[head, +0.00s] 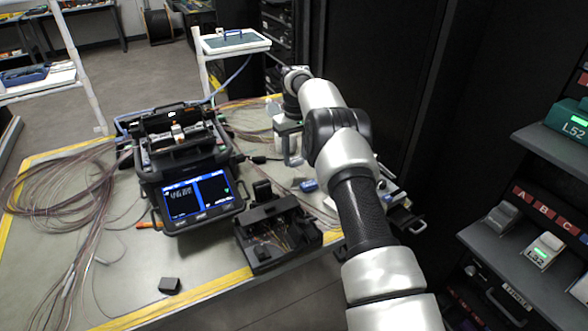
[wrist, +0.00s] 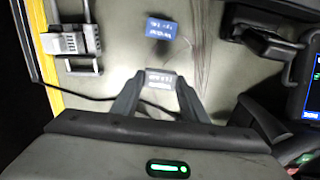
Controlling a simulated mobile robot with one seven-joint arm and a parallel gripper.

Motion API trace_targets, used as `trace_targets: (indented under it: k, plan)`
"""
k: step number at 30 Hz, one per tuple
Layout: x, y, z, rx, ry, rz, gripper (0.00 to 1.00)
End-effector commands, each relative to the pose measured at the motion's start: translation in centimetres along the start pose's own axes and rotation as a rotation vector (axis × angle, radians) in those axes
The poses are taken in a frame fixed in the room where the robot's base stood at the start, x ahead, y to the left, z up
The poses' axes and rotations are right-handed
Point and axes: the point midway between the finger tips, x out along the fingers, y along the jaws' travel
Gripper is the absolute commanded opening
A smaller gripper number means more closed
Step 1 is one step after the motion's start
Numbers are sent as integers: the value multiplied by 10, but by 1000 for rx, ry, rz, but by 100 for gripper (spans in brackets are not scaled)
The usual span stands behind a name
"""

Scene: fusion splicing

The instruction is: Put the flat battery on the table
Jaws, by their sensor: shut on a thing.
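My gripper (wrist: 160,82) is shut on a small grey block with a pale printed label, which I take to be the flat battery (wrist: 160,76). The block sits between the two dark fingertips in the wrist view. A dark shadow lies on the table just beyond it, so it seems held above the surface. In the head view my gripper (head: 291,158) hangs over the back right part of the table (head: 112,262); the block cannot be made out clearly there. A blue labelled piece (wrist: 161,30) lies on the table beyond the fingertips, also in the head view (head: 308,185).
The splicer (head: 185,165) with its lit screen stands mid-table, with a black open fixture (head: 277,232) in front. Loose fibres (head: 60,185) cover the left. A small black block (head: 169,285) lies near the front edge. A shelf (head: 520,265) with lit units is at right.

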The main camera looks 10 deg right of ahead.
Motion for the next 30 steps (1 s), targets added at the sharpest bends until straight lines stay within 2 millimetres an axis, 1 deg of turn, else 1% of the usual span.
trace_targets:
  k: [2, 7, 9, 17, 21, 22, 24, 25, 30]
  plan:
    - [8, 0, 0, 0, 0, 0, 16]
    - [37, 0, 1, 0, -3, -2, 16]
    - [45, 0, 0, 0, 0, -1, 16]
    - [47, 0, 0, 0, 1, 0, 16]
    - [51, 0, 0, 0, 1, 0, 16]
    - [51, 0, 0, -1, 1, 0, 43]
    - [50, 0, 0, -1, 1, 0, 55]
    - [50, 0, 0, -1, 1, 0, 59]
    - [50, 0, 0, -1, 1, 0, 59]
